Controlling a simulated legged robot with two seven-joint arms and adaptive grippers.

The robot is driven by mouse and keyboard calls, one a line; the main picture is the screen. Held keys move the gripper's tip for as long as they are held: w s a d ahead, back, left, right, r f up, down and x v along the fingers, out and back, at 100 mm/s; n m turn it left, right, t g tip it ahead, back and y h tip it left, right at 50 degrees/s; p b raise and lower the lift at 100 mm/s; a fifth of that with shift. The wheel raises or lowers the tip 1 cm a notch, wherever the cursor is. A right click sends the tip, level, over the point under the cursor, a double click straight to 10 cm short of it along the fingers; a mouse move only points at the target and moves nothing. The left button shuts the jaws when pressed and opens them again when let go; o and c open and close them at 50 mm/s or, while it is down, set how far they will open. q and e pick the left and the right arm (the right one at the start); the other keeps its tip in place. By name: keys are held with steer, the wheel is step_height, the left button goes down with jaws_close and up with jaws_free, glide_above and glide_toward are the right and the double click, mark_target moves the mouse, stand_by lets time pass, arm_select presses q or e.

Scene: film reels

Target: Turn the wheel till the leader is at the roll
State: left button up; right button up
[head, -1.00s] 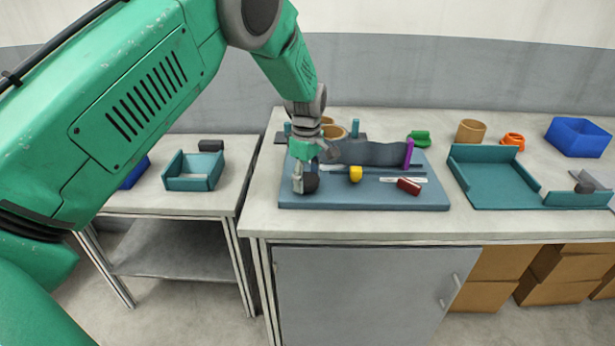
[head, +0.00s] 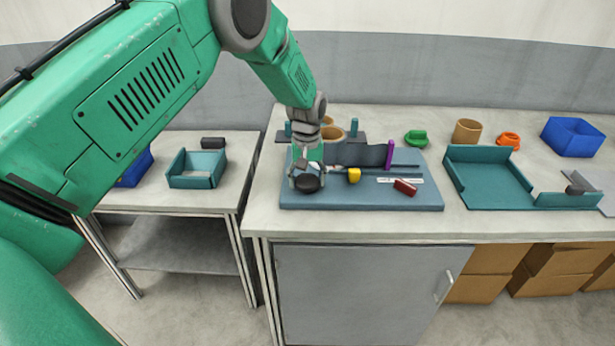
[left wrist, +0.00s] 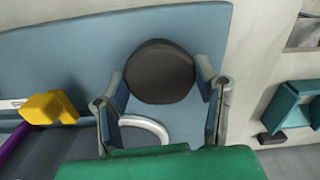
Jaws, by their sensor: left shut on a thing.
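The wheel (head: 307,184) is a dark round knob at the front left of the blue-grey board (head: 370,200). My left gripper (head: 305,178) is over it, shut on it. In the left wrist view the wheel (left wrist: 160,70) sits between the two fingers of the left gripper (left wrist: 161,82). A dark strip (head: 360,154) stands on edge along the board, with an upright purple piece (head: 390,153) at its right end, apparently the leader. A tan roll (head: 333,132) stands behind, partly hidden by the arm. My right gripper is out of view.
A yellow block (head: 354,175) and a dark red block (head: 405,187) lie on the board near the strip. A green piece (head: 417,138), a tan cup (head: 467,131) and an orange ring (head: 508,140) are behind. A large teal tray (head: 490,190) is right.

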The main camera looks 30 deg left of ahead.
arm_select(q)
steer(key=m, duration=0.3)
steer(key=shift+w+r+m+p, duration=0.1)
steer(key=shift+r+m+p, duration=0.05)
steer(key=shift+m+p, duration=0.2)
steer(key=m, duration=0.3)
steer(key=shift+m, duration=0.25)
steer(key=m, duration=0.3)
steer(key=shift+m+p, duration=0.3)
steer(key=shift+m, duration=0.1)
steer(key=m, duration=1)
steer(key=shift+w+m, duration=0.1)
steer(key=shift+m, duration=0.3)
steer(key=m, duration=0.6)
steer(key=shift+a, duration=0.1)
steer(key=shift+r+m, duration=0.1)
steer(key=shift+m, duration=0.2)
steer(key=o, duration=1.2)
steer(key=shift+c, duration=0.2)
steer(key=shift+f, duration=0.2)
